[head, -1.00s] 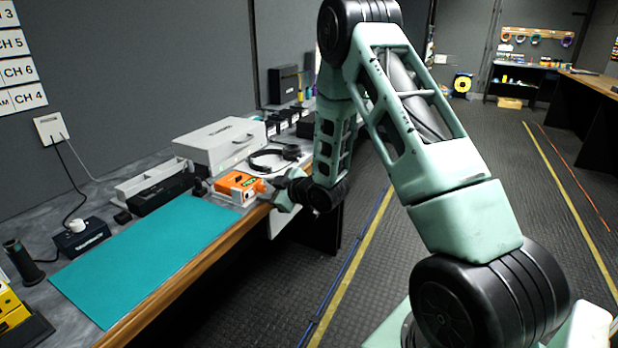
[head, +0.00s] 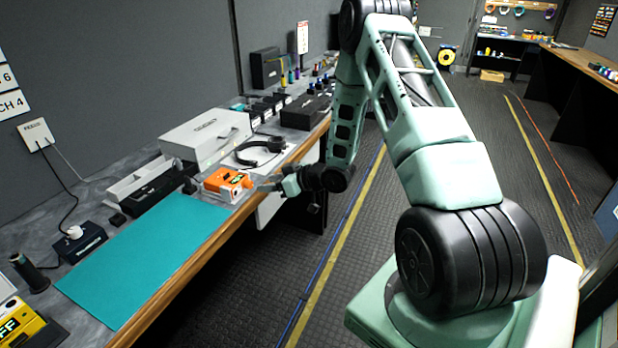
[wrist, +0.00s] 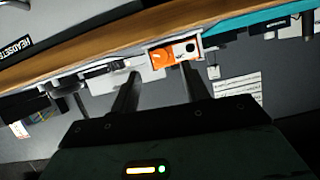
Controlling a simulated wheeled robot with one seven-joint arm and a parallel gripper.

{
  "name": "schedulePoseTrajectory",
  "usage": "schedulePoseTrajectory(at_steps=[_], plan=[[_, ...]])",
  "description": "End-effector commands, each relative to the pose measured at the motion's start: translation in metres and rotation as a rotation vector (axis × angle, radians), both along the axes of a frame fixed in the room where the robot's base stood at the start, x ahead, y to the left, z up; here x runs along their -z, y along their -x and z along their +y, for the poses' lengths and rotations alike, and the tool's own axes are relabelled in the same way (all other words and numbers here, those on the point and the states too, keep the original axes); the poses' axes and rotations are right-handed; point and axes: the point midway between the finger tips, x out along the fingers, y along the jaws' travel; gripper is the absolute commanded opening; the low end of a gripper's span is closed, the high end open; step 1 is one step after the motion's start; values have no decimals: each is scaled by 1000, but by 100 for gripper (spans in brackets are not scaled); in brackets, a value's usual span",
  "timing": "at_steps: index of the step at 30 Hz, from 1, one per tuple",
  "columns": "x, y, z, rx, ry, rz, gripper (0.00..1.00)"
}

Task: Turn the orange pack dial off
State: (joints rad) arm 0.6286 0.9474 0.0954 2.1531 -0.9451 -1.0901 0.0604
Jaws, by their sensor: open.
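The orange pack (head: 223,184) sits near the front edge of the bench, beside the teal mat, in the head view. A small round orange dial (head: 247,182) shows on its right end, facing my gripper (head: 263,184). In the wrist view the pack (wrist: 161,57) appears small, beyond and between my fingers, with an orange face and a white part with dark marks. My gripper (wrist: 159,72) is open and empty, its fingers pointing toward the pack's dial end. The fingertips look apart from the pack. The dial's setting is too small to read.
The wooden bench edge (head: 215,245) runs below the pack. A teal mat (head: 140,255) lies left of it; a grey case (head: 205,138) and black headset (head: 262,147) stand behind.

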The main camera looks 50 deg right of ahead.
Motion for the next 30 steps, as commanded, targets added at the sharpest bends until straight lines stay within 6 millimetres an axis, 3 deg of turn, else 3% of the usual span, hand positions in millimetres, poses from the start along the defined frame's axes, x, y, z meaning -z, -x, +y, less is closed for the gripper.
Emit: schedulePoseTrajectory(at_steps=[16,22,30], plan=[[-38,86,-34,3,2,-2,46],[-45,101,-40,2,1,-1,46],[-47,105,-41,1,1,-1,46]])
